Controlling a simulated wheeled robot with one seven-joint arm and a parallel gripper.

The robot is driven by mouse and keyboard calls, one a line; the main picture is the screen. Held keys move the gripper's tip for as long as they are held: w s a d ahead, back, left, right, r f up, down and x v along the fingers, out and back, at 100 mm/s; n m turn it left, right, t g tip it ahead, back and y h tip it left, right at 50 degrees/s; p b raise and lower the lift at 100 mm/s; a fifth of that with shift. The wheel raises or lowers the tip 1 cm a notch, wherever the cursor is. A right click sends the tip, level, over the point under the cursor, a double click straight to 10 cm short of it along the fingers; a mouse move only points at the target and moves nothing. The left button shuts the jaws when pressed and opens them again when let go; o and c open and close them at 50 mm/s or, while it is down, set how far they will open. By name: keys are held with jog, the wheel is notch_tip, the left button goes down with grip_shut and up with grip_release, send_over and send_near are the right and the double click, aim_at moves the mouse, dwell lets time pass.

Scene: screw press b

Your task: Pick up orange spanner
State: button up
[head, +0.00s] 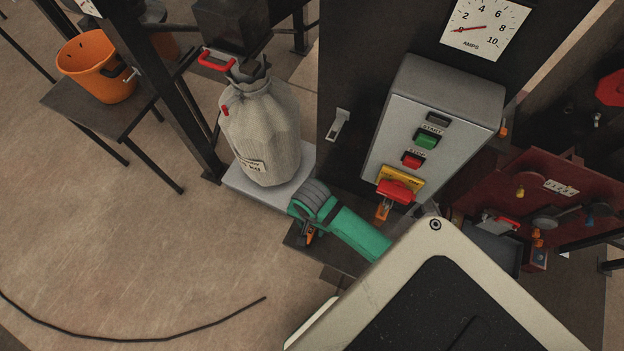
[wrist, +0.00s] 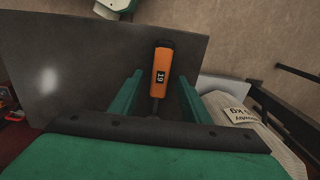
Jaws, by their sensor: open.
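The orange spanner (wrist: 162,68) has an orange handle marked 19 and a dark shank. In the wrist view it lies over the grey plate, pointing away from me between my two green fingers. My gripper (wrist: 160,76) is open, with a gap on each side of the handle. The fingers do not appear to touch it. The spanner's far end towards the palm is hidden by the dark gripper edge. In the head view, a small orange part of the spanner (head: 309,237) shows beside my green gripper (head: 304,232), above a small dark table.
The dark table (head: 345,262) sits below the grey control box (head: 434,110) with its buttons and red switch. A grey sack (head: 262,130) stands on a pale platform (head: 240,190) close on the left. An orange bucket (head: 87,68) is farther left. The floor at left is mostly clear.

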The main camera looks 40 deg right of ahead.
jog(key=shift+f, duration=0.4)
jog(key=c, duration=1)
grip_shut()
jog(key=shift+r, duration=0.15)
